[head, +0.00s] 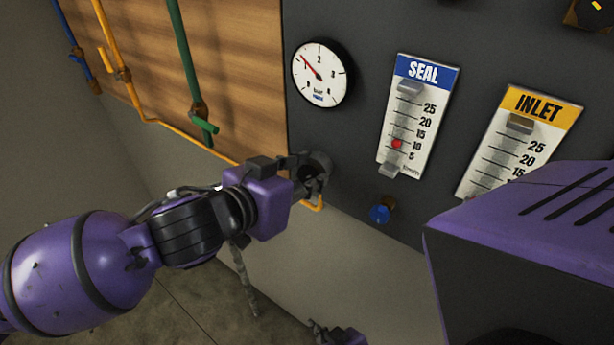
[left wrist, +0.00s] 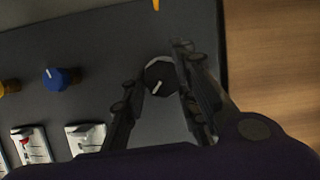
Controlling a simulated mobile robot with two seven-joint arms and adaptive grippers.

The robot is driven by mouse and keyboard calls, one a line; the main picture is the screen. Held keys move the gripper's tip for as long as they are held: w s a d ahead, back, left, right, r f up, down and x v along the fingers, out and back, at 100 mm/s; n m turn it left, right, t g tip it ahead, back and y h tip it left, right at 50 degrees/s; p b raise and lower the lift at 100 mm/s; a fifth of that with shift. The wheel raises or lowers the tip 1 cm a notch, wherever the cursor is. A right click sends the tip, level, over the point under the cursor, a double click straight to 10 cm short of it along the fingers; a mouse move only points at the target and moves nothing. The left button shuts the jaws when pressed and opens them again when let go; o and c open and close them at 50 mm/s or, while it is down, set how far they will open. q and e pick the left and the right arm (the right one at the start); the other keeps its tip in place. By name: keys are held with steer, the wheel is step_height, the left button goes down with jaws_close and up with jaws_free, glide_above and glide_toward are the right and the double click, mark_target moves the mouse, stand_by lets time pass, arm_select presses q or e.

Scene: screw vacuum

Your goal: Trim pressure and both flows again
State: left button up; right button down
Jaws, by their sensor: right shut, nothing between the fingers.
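The round white pressure gauge (head: 321,74) is on the grey panel, its red needle near 1. The SEAL flow meter (head: 420,105) has its red ball near the 10 mark. The INLET flow meter (head: 523,132) is partly hidden behind my purple arm, and its ball is not visible. My left gripper (head: 318,172) is at the panel below the gauge. In the left wrist view, its fingers stand on either side of a black knob (left wrist: 159,77) with a white pointer; contact is unclear. The blue knob (head: 380,213) is below SEAL. My right gripper (head: 320,331) is low, shut and empty.
A yellow knob (left wrist: 9,87) shows at the left edge of the left wrist view. Blue, yellow and green pipes with valves run on a wooden board (head: 222,75) left of the panel. The wall (head: 290,270) below the panel is bare.

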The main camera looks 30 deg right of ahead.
arm_select(q)
steer(key=shift+s+d, duration=0.1)
steer(key=shift+s, duration=0.05)
jaws_close()
steer(key=shift+s+m, duration=0.15)
steer(key=shift+m, duration=0.25)
steer(key=shift+f+m+t+y, duration=0.2)
steer(key=shift+m+t, duration=0.75)
steer(key=shift+m, duration=0.45)
steer(key=shift+f+m+t+y, duration=0.2)
steer(key=shift+m+t, duration=0.7)
steer(key=shift+m, duration=0.5)
steer(key=shift+f+m+t+y, duration=0.1)
steer(key=shift+f+m+t, duration=0.1)
steer(key=shift+m+t, duration=1)
steer(key=shift+f+m, duration=0.1)
steer(key=shift+m, duration=0.2)
steer(key=o, duration=0.5)
jaws_free()
steer(key=shift+o, duration=0.5)
